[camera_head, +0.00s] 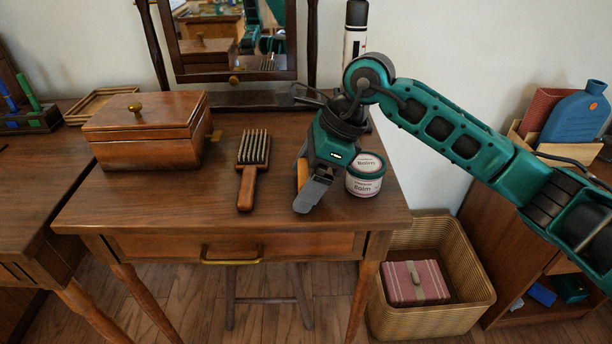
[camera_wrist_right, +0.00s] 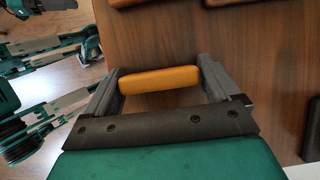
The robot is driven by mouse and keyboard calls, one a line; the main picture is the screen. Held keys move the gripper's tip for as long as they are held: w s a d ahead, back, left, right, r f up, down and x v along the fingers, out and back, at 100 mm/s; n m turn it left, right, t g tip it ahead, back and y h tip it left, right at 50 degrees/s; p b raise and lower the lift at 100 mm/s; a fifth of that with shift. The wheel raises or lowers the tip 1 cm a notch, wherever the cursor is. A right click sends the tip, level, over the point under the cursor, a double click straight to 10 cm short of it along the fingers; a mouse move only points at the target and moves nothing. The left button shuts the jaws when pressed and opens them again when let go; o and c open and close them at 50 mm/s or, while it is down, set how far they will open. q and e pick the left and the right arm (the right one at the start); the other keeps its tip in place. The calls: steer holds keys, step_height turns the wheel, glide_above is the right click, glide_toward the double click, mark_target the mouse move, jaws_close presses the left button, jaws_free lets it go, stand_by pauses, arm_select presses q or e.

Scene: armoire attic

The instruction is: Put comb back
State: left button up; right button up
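My right gripper (camera_head: 308,192) points down over the right part of the wooden dressing table (camera_head: 150,212). In the right wrist view, an amber-orange bar (camera_wrist_right: 159,78), which looks like the comb, spans the gap between the fingers of this gripper (camera_wrist_right: 160,82). Its ends appear to touch both fingers. In the head view only a narrow orange strip of the comb (camera_head: 302,174) shows beside the finger; the rest is hidden. A wooden brush (camera_head: 247,184) with dark bristles lies on the table left of the gripper. My left gripper is not seen directly.
A lidded wooden box (camera_head: 145,153) stands at the table's left. A round balm tin (camera_head: 365,176) stands close right of my gripper. A mirror (camera_head: 235,40) is at the back. A wicker basket (camera_head: 440,315) holds a pink box (camera_head: 415,284) on the floor. The table's front is clear.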

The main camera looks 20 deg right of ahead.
steer(key=shift+o, duration=0.8)
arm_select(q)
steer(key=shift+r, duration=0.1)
arm_select(e)
steer(key=shift+r, duration=0.3)
arm_select(q)
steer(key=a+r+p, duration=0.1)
steer(key=p, duration=0.2)
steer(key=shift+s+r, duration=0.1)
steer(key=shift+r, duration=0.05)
arm_select(e)
steer(key=v, duration=1.1)
steer(key=shift+d+r, duration=0.2)
steer(key=shift+r, duration=0.1)
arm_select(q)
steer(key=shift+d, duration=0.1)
